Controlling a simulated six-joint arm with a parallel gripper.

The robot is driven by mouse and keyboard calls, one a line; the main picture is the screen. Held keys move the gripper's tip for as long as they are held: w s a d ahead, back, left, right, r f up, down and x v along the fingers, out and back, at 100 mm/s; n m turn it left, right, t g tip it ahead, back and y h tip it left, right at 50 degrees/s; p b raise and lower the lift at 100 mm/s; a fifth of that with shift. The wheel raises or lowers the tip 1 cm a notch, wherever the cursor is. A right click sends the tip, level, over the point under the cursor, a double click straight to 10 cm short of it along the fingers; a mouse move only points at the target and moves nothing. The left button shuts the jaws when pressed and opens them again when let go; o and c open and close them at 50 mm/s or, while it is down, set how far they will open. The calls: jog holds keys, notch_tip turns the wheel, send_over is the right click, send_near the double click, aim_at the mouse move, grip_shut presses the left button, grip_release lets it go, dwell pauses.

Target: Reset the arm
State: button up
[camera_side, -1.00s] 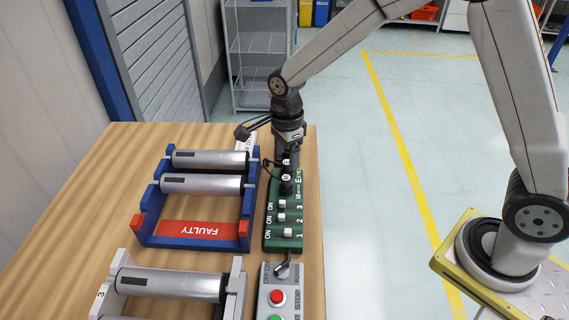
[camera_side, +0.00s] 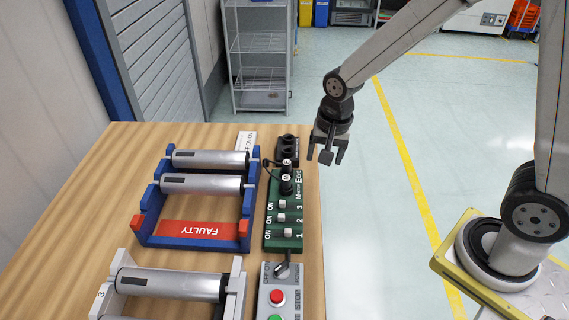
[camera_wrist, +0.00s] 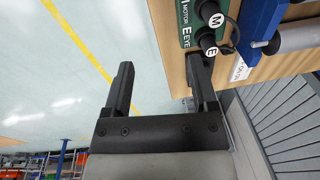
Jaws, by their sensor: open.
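My gripper (camera_side: 328,150) is open and empty in the side view. It hangs just past the right edge of the wooden table, over the floor, clear of the green switch panel. In the wrist view, my gripper (camera_wrist: 158,85) shows two dark fingers spread apart with nothing between them. The green panel (camera_side: 284,238) stands at the table's right edge with white switches and black plugs marked M and E. It also shows at the top of the wrist view (camera_wrist: 188,32).
On the table (camera_side: 95,215) sit a blue rack (camera_side: 188,241) marked FAULTY with metal rollers, a grey roller rack (camera_side: 236,285), a button box (camera_side: 266,300) and a black socket block (camera_side: 288,144). A wire shelf (camera_side: 258,100) stands behind. Floor to the right is open.

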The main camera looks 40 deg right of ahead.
jog(key=s+d+n+t, duration=0.1)
jog(key=s+d+n, duration=0.2)
jog(key=s+n, duration=0.5)
jog(key=shift+n, duration=0.9)
dwell(0.6)
